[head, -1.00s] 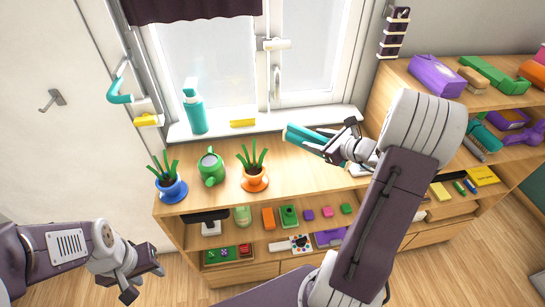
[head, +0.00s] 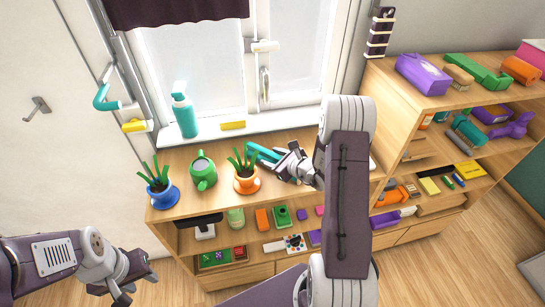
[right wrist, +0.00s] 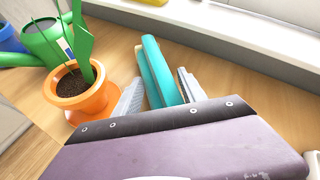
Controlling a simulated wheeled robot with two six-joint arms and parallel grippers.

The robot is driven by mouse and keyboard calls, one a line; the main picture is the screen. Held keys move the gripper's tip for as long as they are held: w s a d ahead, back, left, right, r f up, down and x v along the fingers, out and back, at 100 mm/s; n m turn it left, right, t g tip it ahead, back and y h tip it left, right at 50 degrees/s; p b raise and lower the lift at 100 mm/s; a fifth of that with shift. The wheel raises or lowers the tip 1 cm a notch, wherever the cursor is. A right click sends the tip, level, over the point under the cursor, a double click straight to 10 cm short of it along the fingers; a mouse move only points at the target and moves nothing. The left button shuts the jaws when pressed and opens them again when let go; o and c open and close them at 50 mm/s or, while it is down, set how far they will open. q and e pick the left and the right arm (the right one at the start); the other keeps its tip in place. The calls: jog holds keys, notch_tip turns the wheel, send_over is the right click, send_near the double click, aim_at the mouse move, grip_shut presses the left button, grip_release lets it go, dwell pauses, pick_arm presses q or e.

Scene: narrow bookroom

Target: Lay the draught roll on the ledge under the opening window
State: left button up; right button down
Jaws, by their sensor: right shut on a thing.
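In the right wrist view the roll (right wrist: 160,66) lies lengthwise between the two fingers and points toward the white ledge (right wrist: 240,32). The white ledge (head: 290,119) runs under the window (head: 200,65), with the roll in front of it. I cannot tell whether the roll touches the wooden top. My left gripper (head: 138,282) is empty and open at the lower left, away from the shelf.
A green watering can (head: 203,172), an orange pot (head: 246,184) and a blue pot (head: 162,195) stand on the wooden top. The ledge right of the yellow block looks clear.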

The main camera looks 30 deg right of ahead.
jog(key=shift+s, duration=0.25)
jog(key=c, duration=0.6)
grip_release()
jog(key=shift+w, duration=0.1)
jog(key=shift+c, duration=0.2)
